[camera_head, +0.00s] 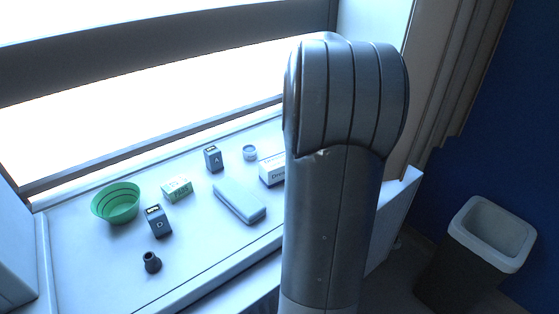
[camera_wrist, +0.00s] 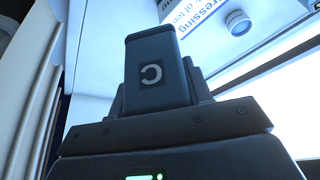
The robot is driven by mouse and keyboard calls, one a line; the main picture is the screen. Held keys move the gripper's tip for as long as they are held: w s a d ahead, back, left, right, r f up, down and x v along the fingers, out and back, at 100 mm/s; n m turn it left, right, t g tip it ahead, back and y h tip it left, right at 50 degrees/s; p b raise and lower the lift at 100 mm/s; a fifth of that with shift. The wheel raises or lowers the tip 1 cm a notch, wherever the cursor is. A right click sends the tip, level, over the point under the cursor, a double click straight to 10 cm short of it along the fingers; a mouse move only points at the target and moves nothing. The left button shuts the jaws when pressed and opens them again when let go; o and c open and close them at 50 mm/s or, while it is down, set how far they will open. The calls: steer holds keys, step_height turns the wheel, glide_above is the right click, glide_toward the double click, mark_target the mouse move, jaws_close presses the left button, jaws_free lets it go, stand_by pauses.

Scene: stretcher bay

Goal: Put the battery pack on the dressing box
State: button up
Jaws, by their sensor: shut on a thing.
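My gripper (camera_wrist: 158,98) is shut on a dark battery pack (camera_wrist: 151,60) marked with the letter C in the wrist view. The white dressing box (camera_wrist: 208,14) shows beyond the battery pack at the top of that view, cut off by the edge. In the head view the dressing box (camera_head: 271,170) lies on the sill, its right part hidden behind my arm. My gripper and the held battery pack are hidden there. Two other dark battery packs stand on the sill, one marked A (camera_head: 213,159) and one marked D (camera_head: 158,221).
A green bowl (camera_head: 116,204), a green and white carton (camera_head: 176,188), a grey-blue case (camera_head: 240,200), a small round roll (camera_head: 249,153) and a small black piece (camera_head: 152,262) are on the white sill (camera_head: 95,265). A bin (camera_head: 490,234) stands at right.

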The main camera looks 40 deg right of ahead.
steer(key=s+d, duration=0.2)
steer(key=d, duration=0.1)
glide_above(280, 155)
steer(key=s+a, duration=0.1)
steer(key=shift+m, duration=0.3)
steer(key=f, duration=0.6)
steer(key=shift+s+a+f, duration=0.15)
steer(key=shift+s+f, duration=0.05)
steer(key=shift+f, duration=2)
steer(key=shift+f, duration=0.1)
steer(key=o, duration=1.3)
